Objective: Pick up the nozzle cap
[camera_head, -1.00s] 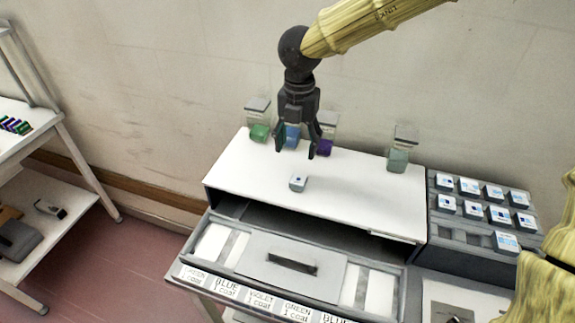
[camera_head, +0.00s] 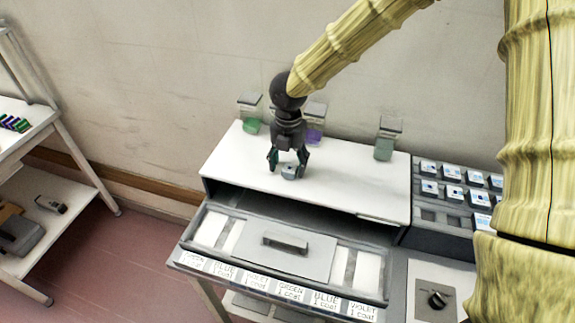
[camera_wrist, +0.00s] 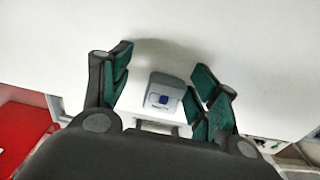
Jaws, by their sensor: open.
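A small grey block with a blue square on its pale label, which I take to be the nozzle cap (camera_head: 290,173), sits on the white top of the cabinet (camera_head: 352,180). My gripper (camera_head: 288,160) is open just above the block, pointing down. In the wrist view the nozzle cap (camera_wrist: 165,94) lies between the green-padded fingers of my gripper (camera_wrist: 160,80), nearer the right finger. I cannot tell whether that finger touches it.
Glass jars with green (camera_head: 251,117), violet (camera_head: 315,133) and pale green (camera_head: 386,144) contents stand along the back. A rack (camera_head: 423,217) of similar labelled blocks stands at the right. A labelled drawer (camera_head: 335,252) is pulled out below. The top's right part is clear.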

